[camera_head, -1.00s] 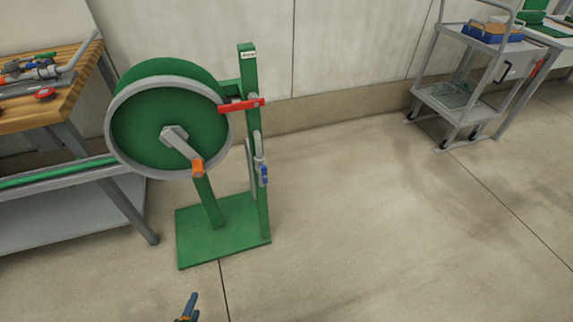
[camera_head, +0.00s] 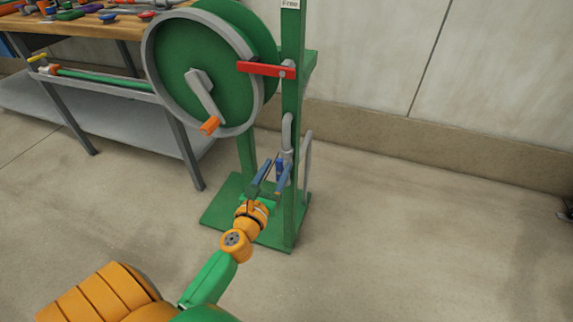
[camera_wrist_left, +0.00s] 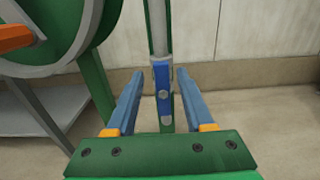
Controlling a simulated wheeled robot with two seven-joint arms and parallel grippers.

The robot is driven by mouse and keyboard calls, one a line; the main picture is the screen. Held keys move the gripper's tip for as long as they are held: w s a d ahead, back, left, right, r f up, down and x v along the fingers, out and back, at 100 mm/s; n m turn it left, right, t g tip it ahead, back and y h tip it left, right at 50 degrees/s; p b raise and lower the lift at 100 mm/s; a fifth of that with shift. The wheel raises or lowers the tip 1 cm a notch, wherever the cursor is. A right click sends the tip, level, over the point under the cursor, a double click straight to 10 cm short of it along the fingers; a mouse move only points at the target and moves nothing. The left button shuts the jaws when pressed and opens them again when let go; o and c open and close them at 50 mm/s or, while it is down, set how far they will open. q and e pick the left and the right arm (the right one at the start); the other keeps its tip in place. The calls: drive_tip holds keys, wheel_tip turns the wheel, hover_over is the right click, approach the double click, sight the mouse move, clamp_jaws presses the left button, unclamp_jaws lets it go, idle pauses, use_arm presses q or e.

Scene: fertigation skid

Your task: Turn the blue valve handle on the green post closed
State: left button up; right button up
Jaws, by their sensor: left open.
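The blue valve handle (camera_head: 280,170) sits low on the grey pipe (camera_head: 287,135) of the green post (camera_head: 291,95). It also shows in the left wrist view (camera_wrist_left: 162,78), where it hangs lengthwise along the pipe. My left gripper (camera_head: 272,176) is open in front of the handle. In the left wrist view its two blue fingers (camera_wrist_left: 158,90) stand apart on either side of the handle, with gaps on both sides. I cannot tell how far the fingertips reach along its depth. My right gripper is not in view.
A green reel (camera_head: 200,65) with an orange-knobbed crank (camera_head: 210,125) stands left of the post. A red lever (camera_head: 266,69) sits above the valve. A workbench (camera_head: 130,28) with loose fittings is at the back left.

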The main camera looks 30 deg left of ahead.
use_arm(q)
drive_tip(key=shift+x, duration=1)
drive_tip(key=shift+d, duration=0.1)
clamp_jaws()
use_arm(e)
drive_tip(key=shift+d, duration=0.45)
